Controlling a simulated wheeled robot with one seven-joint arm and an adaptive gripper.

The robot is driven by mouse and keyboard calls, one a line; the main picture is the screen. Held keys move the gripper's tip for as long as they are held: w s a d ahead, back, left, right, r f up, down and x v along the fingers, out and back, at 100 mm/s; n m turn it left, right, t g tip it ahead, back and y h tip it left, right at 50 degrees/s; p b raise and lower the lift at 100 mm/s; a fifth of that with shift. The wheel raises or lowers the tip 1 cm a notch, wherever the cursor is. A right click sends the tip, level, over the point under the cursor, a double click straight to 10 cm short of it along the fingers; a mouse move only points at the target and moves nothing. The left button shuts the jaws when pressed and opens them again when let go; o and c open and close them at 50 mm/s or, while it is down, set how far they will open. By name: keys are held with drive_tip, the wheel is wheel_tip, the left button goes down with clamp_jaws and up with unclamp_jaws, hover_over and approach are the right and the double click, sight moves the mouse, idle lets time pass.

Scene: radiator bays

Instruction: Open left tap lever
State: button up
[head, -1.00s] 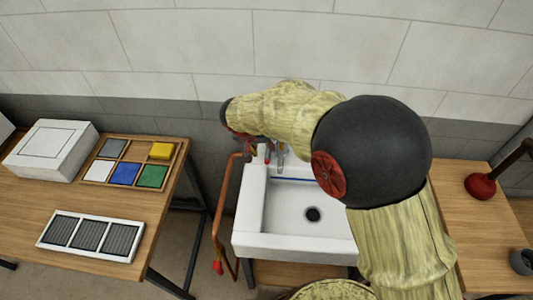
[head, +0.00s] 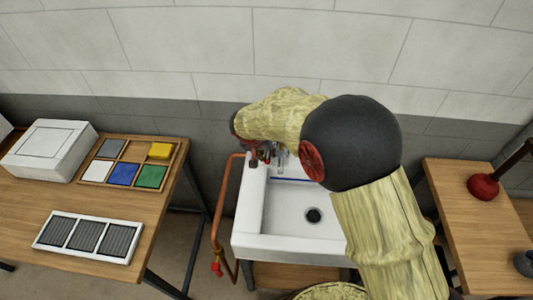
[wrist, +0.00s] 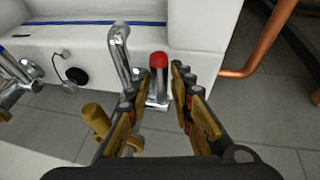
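The red-capped chrome tap lever (wrist: 158,76) stands upright at the sink's back edge in the wrist view, on the copper-pipe side. My gripper (wrist: 154,82) is open, with one finger on each side of the lever; no clear contact shows. A chrome spout (wrist: 120,48) rises beside the left finger. Another chrome tap with a blue mark (wrist: 18,70) is at the far left of the wrist view. In the head view my gripper (head: 258,152) is small and partly hidden at the back left corner of the white sink (head: 252,215).
A copper pipe (head: 218,215) runs down left of the sink and shows at right in the wrist view (wrist: 262,50). A wooden table (head: 50,205) with a tray and white boxes stands left. A plunger (head: 482,186) stands on the right table.

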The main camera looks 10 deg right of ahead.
sight(267, 152)
clamp_jaws()
idle(0.4)
drive_tip(key=shift+r+p, duration=0.15)
drive_tip(key=shift+p, duration=0.4)
drive_tip(key=shift+w+r+g+p, duration=0.1)
drive_tip(key=shift+r+g+p, duration=0.3)
drive_tip(key=shift+p, duration=0.65)
drive_tip(key=p, duration=0.2)
drive_tip(key=g+p, duration=0.1)
drive_tip(key=p, duration=0.1)
drive_tip(key=shift+w+d+r, duration=0.1)
drive_tip(key=shift+w+r, duration=0.1)
drive_tip(key=shift+r, duration=0.2)
drive_tip(key=g+p, duration=0.1)
drive_tip(key=p, duration=0.1)
drive_tip(key=w+r+g+y+p, duration=0.1)
drive_tip(key=p, duration=0.2)
drive_tip(key=shift+w+d+r+n+g+p, duration=0.1)
drive_tip(key=shift+w+r+n+g+p, duration=0.15)
drive_tip(key=shift+g+p, duration=0.55)
drive_tip(key=shift+w+d+r+n+g+p, duration=0.1)
drive_tip(key=shift+w+r+n+g+p, duration=0.2)
drive_tip(key=shift+g+p, duration=0.5)
drive_tip(key=shift+w+f, duration=0.1)
